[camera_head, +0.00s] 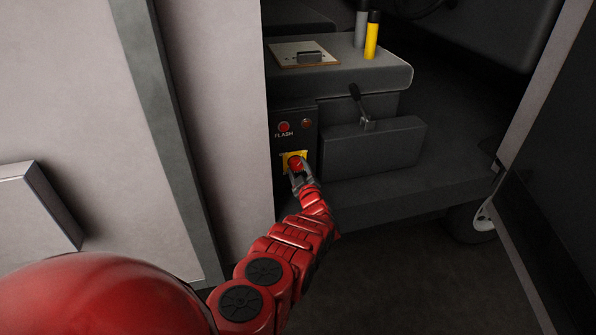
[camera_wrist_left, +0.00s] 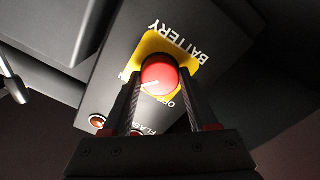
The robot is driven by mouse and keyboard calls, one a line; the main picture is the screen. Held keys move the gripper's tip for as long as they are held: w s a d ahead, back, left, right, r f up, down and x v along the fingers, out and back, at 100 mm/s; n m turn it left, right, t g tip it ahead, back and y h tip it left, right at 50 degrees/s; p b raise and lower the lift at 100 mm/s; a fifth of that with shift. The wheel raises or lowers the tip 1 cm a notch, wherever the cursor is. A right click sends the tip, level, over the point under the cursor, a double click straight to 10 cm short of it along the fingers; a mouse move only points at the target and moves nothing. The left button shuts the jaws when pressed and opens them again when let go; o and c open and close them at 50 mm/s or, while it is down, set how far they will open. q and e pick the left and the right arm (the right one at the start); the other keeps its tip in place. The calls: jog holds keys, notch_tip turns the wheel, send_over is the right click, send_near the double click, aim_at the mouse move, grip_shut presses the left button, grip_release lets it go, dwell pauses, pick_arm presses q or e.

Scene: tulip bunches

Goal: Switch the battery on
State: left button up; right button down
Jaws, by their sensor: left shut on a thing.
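The battery switch (camera_head: 295,161) is a red round knob on a yellow plate, low on a dark panel. In the left wrist view the red knob (camera_wrist_left: 160,76) has a pale mark on its face, and the yellow plate (camera_wrist_left: 150,45) carries the word BATTERY, upside down. Part of an "OFF" label shows beside the knob. My left gripper (camera_head: 298,172) is shut on the red knob, with one finger on each side of it. It also shows in the left wrist view (camera_wrist_left: 163,98). My right gripper is not in view.
Above the switch are a red light (camera_head: 284,127) labelled FLASH and a second small red light (camera_head: 307,123). To the right are a black lever (camera_head: 360,105) and a dark box (camera_head: 372,148). A pale wall (camera_head: 215,110) is close on the left.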

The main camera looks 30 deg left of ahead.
pick_arm(q)
jog(key=shift+m, duration=0.6)
jog(key=o, duration=1.4)
jog(key=shift+s+d, duration=0.1)
jog(key=shift+s+d, duration=0.1)
jog(key=shift+d, duration=0.1)
jog(key=p+v, duration=1)
jog(key=v, duration=0.6)
jog(key=shift+s+d, duration=0.2)
jog(key=shift+s, duration=0.1)
